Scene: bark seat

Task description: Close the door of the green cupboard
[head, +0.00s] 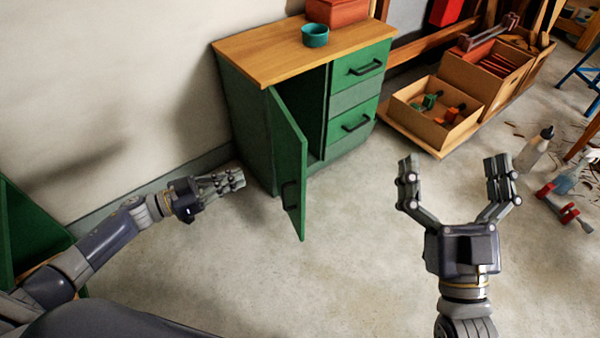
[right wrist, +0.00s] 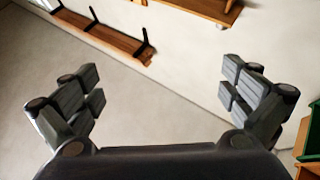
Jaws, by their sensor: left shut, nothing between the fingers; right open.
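The green cupboard (head: 243,128) has a wooden top and stands against the wall in the head view. Its door (head: 289,160) on the left side stands open, swung out toward me, with a dark handle (head: 289,194) near its free edge. The inside behind the door is dark and mostly hidden. My left gripper (head: 240,179) is shut and empty, to the left of the door and apart from it. My right gripper (head: 456,170) is open and empty, to the right of the door, in front of the cupboard. Its open fingers also show in the right wrist view (right wrist: 165,95).
Two closed drawers (head: 359,66) are on the cupboard's right side. A teal bowl (head: 315,36) and a red box (head: 337,12) stand on top. Wooden crates (head: 436,113) are right of it. A bottle (head: 535,150) and a red clamp (head: 562,205) are at far right. The floor in front is clear.

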